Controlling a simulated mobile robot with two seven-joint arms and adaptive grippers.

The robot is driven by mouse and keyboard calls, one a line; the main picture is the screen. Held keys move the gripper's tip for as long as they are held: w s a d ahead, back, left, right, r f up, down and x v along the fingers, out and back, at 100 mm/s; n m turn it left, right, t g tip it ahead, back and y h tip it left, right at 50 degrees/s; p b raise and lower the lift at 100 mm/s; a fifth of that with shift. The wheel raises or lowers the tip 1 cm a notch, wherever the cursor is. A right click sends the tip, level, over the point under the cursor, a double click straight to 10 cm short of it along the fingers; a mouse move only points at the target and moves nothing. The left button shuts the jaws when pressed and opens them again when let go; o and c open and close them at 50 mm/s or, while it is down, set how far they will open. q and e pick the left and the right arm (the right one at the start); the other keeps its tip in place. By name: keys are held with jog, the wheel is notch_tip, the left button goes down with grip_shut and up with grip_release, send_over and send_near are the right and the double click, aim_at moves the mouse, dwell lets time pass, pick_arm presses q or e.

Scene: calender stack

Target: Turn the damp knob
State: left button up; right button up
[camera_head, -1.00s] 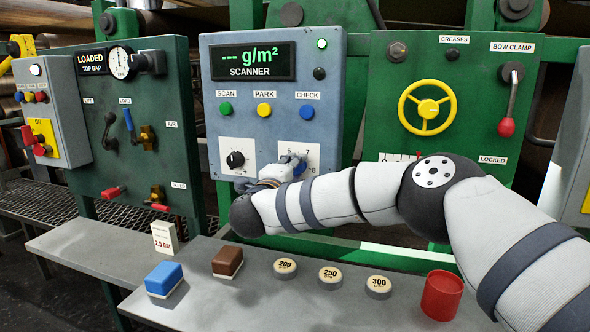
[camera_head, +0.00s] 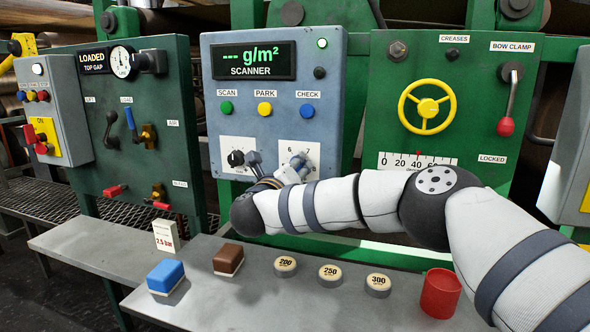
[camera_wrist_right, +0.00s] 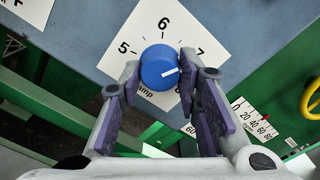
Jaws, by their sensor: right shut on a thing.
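The damp knob (camera_wrist_right: 159,68) is round and blue with a white pointer line, on a white dial plate (camera_wrist_right: 135,37) marked 5, 6 and 7. In the right wrist view its line points right, a little below the 7. The word under it is partly covered. My right gripper (camera_wrist_right: 160,84) is shut on the knob, one finger on each side. In the head view this gripper (camera_head: 285,170) is at the scanner panel's lower right dial, and the knob is largely hidden there. My left gripper is not in view.
A black knob (camera_head: 236,158) sits close left of the gripper. Scan, park and check buttons (camera_head: 264,109) are above. A yellow handwheel (camera_head: 427,107) is at the right. The shelf below holds blue and brown blocks, round weights (camera_head: 330,274) and a red cup (camera_head: 440,293).

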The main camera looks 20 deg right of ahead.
jog(key=shift+m, duration=0.9)
jog(key=shift+r, duration=0.1)
jog(key=o, duration=1.1)
jog(key=shift+o, duration=0.2)
jog(key=v, duration=1.2)
